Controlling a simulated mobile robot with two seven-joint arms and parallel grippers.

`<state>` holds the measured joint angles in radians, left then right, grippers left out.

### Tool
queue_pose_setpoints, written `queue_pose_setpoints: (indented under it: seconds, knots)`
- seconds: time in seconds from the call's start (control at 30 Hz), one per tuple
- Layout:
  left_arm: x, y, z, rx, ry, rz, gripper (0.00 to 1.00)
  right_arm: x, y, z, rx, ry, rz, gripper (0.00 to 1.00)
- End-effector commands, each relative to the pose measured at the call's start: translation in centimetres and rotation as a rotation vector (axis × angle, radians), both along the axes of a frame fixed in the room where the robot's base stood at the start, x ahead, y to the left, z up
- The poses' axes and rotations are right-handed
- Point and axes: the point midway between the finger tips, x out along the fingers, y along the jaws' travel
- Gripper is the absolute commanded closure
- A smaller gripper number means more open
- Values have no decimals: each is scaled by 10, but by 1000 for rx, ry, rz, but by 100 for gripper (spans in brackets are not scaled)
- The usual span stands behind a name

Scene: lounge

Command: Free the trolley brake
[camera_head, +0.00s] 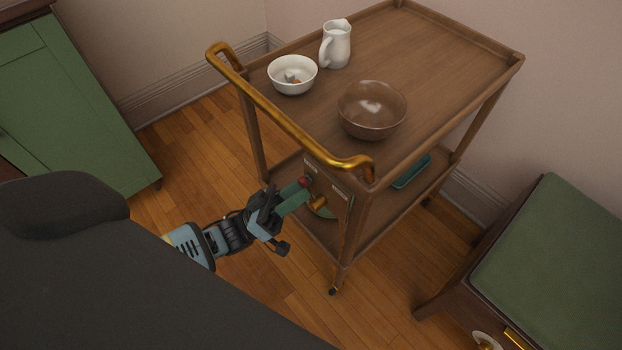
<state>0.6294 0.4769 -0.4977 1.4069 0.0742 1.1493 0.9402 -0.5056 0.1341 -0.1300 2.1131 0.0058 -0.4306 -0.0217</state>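The wooden trolley (440,55) stands ahead of me, its brass handle (290,122) along the near end. Below the handle, an end panel (335,182) carries two small pale labels, a red knob (305,182), a brass hub (320,202) and a green patch (325,213) beneath the hub. My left gripper (297,195) reaches in from the left, its greenish fingers close together with their tips right at the red knob. Whether they grip the knob or only touch it is hidden. My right gripper is out of view.
A white bowl (292,75), a white jug (336,44) and a brown bowl (371,110) stand on the trolley top. A teal tray (411,171) lies on the lower shelf. A green cabinet (75,110) is at left, a green-topped seat (560,265) at right.

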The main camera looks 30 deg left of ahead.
Motion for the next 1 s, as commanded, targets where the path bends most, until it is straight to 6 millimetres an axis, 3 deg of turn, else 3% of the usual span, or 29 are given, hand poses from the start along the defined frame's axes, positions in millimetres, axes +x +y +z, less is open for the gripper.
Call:
queue_pose_setpoints:
  seconds: [0.1, 0.33, 1.0]
  knots:
    - [-10, 11, -13, 1, 3, 2, 68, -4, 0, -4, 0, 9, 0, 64]
    - [-20, 22, -23, -1, -1, 1, 68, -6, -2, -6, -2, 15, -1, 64]
    - [-21, 18, -28, 10, 24, 17, 68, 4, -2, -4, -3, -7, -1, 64]
